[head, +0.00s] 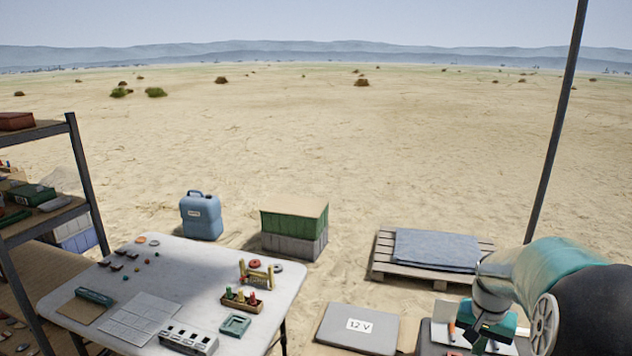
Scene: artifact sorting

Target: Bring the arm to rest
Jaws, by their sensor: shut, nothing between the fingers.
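My arm shows at the lower right, with teal, grey and black links folded close to my body. My gripper (479,341) is at the low end of the arm, pointing down over a dark surface with white papers. It is shut with nothing in it. Part of the arm is cut off by the right and bottom picture edges.
A white table (190,262) with small coloured artifacts and trays stands at lower left, beside a shelf rack (85,180). A dark pole (556,120) rises at right.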

